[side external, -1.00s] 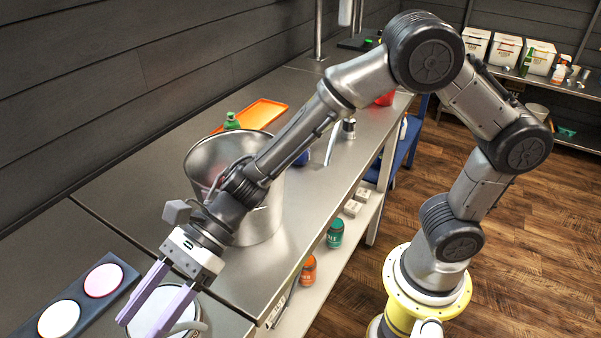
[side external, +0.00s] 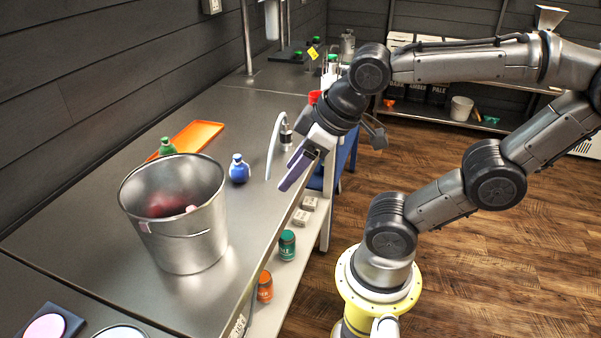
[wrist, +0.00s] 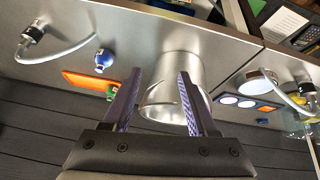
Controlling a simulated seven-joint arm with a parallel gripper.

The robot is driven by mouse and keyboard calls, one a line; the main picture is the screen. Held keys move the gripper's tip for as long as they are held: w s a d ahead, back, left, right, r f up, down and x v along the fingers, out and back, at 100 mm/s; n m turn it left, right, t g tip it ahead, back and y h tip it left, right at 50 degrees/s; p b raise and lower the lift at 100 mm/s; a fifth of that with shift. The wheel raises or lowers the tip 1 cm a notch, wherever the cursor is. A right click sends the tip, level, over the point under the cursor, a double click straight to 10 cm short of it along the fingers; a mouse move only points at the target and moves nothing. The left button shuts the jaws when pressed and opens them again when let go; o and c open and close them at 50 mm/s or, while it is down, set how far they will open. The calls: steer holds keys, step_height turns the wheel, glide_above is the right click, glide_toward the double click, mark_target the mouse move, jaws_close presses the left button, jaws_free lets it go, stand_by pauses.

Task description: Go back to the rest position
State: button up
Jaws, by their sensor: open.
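My gripper (side external: 297,168) is open and empty, with purple fingers. In the side external view it hangs in the air over the front edge of the steel counter (side external: 205,305), right of the metal pot. It also shows in the wrist view (wrist: 152,92), its two fingers apart with nothing between them. The pot (side external: 185,243) stands upright on the counter with something red inside, partly hidden by its wall. In the wrist view the pot (wrist: 176,72) lies beyond the fingers.
A blue flask (side external: 239,172), a green bottle (side external: 167,147) and an orange tray (side external: 198,136) are behind the pot. A hose with a fitting (side external: 285,138) is near my gripper. Jars (side external: 287,246) sit on the lower shelf. The floor (side external: 480,245) at right is open.

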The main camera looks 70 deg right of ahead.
steer(key=shift+s+a+f+m+g, duration=0.15)
steer(key=shift+s+m, duration=0.2)
steer(key=shift+s, duration=0.15)
steer(key=shift+s+a+f+m+g, duration=0.1)
steer(key=shift+s+f+m+g, duration=0.05)
steer(key=shift+s+m, duration=0.25)
stand_by(0.6)
